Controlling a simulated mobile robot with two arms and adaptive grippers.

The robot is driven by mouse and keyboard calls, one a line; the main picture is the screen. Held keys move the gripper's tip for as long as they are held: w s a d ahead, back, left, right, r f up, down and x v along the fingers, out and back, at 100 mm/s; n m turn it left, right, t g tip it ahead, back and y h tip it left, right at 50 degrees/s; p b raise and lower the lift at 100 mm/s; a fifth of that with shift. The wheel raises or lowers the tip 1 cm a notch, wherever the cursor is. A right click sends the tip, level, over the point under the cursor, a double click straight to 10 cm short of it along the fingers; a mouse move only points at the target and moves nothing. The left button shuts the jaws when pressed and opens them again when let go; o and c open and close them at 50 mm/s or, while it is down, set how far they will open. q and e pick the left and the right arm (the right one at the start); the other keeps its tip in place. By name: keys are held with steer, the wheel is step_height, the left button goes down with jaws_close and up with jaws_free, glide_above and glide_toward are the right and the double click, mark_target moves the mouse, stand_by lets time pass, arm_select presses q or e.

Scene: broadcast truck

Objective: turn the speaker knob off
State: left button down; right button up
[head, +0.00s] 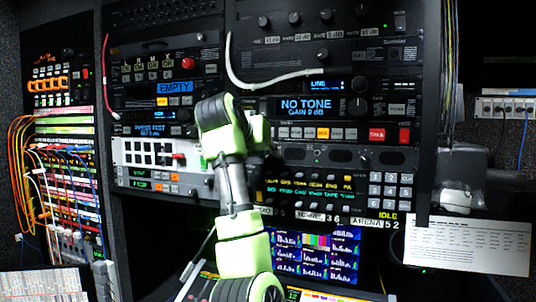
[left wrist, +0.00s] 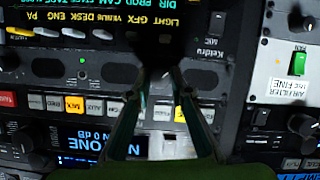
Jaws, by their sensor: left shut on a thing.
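My left gripper (head: 264,140) reaches up to the rack in the head view, at the speaker panel below the NO TONE unit. In the left wrist view, which shows the rack upside down, its two fingers (left wrist: 160,78) come together on a dark part at the panel. The gripper is shut on this part, which looks like the speaker knob. The knob is mostly hidden between the fingers and in dark shadow, so its pointer cannot be read. My right gripper is not in view.
The NO TONE display unit (head: 312,106) with lit buttons sits just above. The intercom key panel (head: 315,185) is just below. A white cable (head: 262,84) hangs on the rack. Patch cables (head: 30,165) crowd the left, and a paper sheet (head: 468,246) is at the right.

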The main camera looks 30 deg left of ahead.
arm_select(q)
steer(key=shift+f, duration=0.1)
stand_by(0.4)
steer(key=c, duration=1.8)
jaws_free()
steer(key=shift+c, duration=0.2)
steer(key=v, duration=1.1)
steer(key=shift+s+r, duration=0.3)
steer(key=shift+s, duration=0.05)
steer(key=shift+s+a, duration=0.15)
